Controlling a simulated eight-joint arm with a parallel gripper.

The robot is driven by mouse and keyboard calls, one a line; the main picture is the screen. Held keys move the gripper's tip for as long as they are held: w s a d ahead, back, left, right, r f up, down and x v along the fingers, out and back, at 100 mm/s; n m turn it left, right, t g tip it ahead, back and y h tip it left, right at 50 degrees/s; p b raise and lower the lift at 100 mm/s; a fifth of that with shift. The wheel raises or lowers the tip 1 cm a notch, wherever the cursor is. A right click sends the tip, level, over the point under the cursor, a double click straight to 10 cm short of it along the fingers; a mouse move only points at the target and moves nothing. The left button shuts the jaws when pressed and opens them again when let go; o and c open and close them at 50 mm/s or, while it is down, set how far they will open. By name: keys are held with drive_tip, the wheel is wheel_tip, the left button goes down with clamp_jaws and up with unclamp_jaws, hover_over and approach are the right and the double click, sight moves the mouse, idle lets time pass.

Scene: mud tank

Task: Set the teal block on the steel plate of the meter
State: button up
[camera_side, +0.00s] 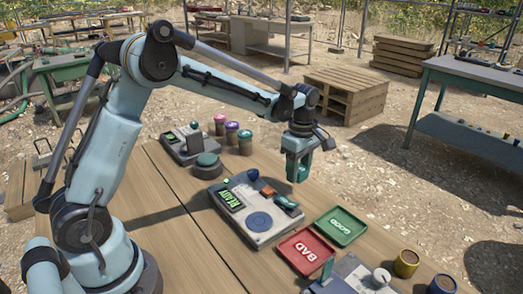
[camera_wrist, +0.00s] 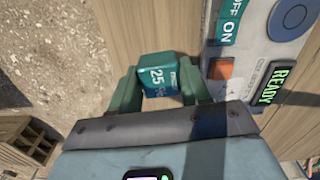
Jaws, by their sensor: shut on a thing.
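My gripper (camera_side: 298,172) is shut on the teal block (camera_wrist: 158,76), which is marked "25" and sits between the two fingers in the wrist view. In the side view the gripper hangs above the bench, beyond the meter (camera_side: 236,225), and the fingers mostly hide the block. The meter is a grey box with a lit green READY display; it also shows at the right of the wrist view (camera_wrist: 257,52). Its round bluish plate (camera_side: 259,221) is bare, and part of it shows at the wrist view's upper right (camera_wrist: 288,19). The block is apart from the plate.
A red BAD tray (camera_side: 306,252) and a green GOOD tray (camera_side: 341,226) lie right of the meter, both empty. Several coloured canisters (camera_side: 232,132) and another grey device (camera_side: 183,146) stand at the back left. Two cups (camera_side: 406,263) stand at the front right.

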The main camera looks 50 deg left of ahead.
drive_tip(key=s+d+r, duration=0.4)
drive_tip(key=d+r, duration=0.1)
drive_tip(key=d, duration=0.3)
hover_over(259, 221)
drive_tip(key=shift+f, duration=2.4)
drive_tip(key=shift+f, duration=1.1)
drive_tip(key=o, duration=1.5)
drive_tip(key=shift+o, duration=0.2)
drive_tip(key=shift+r, duration=0.15)
wheel_tip(259, 221, up, 7)
